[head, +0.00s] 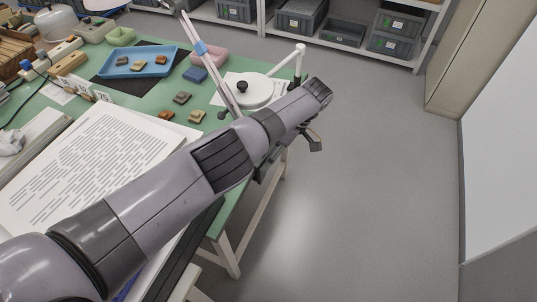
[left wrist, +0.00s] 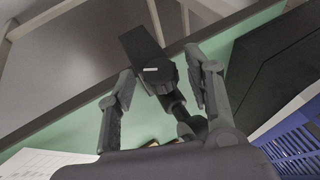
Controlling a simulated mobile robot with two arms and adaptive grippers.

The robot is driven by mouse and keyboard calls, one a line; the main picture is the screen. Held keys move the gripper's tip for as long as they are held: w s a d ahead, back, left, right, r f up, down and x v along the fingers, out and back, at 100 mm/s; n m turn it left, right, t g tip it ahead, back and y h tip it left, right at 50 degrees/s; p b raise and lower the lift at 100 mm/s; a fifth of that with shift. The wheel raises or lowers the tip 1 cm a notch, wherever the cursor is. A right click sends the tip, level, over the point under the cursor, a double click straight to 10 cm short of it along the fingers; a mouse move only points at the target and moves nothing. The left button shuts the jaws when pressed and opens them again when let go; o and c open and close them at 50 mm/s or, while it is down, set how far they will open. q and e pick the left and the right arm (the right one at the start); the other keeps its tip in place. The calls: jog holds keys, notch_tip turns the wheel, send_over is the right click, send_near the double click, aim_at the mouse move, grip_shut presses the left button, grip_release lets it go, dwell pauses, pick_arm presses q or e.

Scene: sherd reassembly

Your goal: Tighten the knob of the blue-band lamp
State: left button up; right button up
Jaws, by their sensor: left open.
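The lamp with the blue band (head: 200,47) shows in the head view as a slim grey arm slanting over the green table. Its lower end passes behind my left arm, and I cannot make out its knob there. My left gripper (head: 313,139) is mostly hidden behind my left arm, beyond the table's right edge. In the left wrist view my left gripper (left wrist: 161,88) has its fingers spread. A dark jointed part (left wrist: 150,58) with a thick stem shows between them, near the table edge. I cannot tell whether the fingers touch it. My right gripper is out of view.
A white round base (head: 254,91) with a white arm stands at the table's far right corner. Several sherds (head: 182,98), a blue tray (head: 140,62) and a printed sheet (head: 90,165) lie on the table (head: 225,190). The floor to the right is clear. Shelves stand behind.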

aim_at(268, 156)
pick_arm(q)
jog(key=shift+r, duration=0.15)
notch_tip(268, 156, up, 5)
jog(key=shift+a, duration=0.1)
jog(key=shift+w+r, duration=0.15)
jog(key=shift+r, duration=2.2)
